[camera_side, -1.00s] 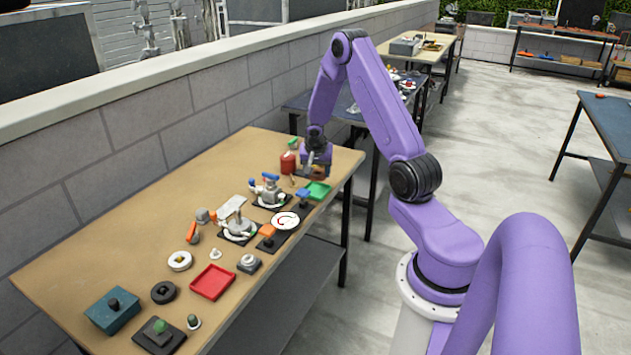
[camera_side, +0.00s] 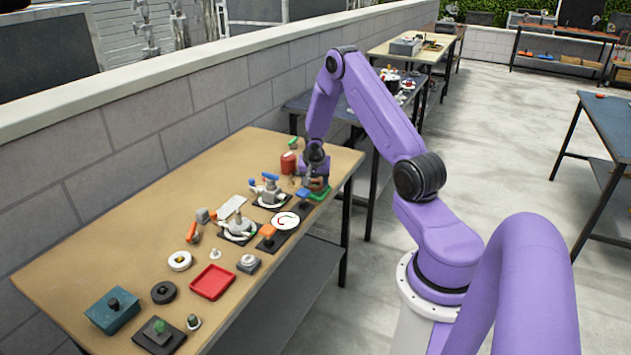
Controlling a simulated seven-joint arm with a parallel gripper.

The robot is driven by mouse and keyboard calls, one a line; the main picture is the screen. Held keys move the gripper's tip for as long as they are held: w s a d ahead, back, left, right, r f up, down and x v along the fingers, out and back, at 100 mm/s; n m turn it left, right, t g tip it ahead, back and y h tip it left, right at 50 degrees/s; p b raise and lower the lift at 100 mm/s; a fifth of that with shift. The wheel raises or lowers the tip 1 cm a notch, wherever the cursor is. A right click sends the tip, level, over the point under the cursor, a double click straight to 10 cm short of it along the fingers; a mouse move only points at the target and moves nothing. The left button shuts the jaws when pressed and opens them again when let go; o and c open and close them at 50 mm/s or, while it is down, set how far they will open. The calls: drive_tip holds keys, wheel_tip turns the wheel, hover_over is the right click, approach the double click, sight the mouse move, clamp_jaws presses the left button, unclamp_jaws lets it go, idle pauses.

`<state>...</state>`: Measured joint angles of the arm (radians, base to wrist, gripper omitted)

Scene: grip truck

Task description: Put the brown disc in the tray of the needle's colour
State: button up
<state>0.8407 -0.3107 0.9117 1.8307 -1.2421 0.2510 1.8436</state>
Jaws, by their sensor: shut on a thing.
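My gripper (camera_side: 314,178) points down at the far right end of the table and is shut on the brown disc (camera_side: 317,184), which is small and partly hidden by the fingers. The disc is over the green tray (camera_side: 321,195); I cannot tell whether it touches the tray. The gauge (camera_side: 285,221) has a white round face with a red needle-like mark. The red tray (camera_side: 212,282) lies empty near the table's front edge.
A red canister (camera_side: 289,163) stands just left of my gripper. Valves with blue (camera_side: 270,178) and orange (camera_side: 267,231) handles crowd the middle. A teal box (camera_side: 112,310) and black ring (camera_side: 164,292) lie at the near end. The table's back left is clear.

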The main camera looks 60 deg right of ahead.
drive_tip(key=shift+f, duration=0.25)
drive_tip(key=shift+f, duration=0.3)
drive_tip(key=o, duration=1)
drive_tip(key=shift+s, duration=0.1)
drive_tip(key=shift+o, duration=0.2)
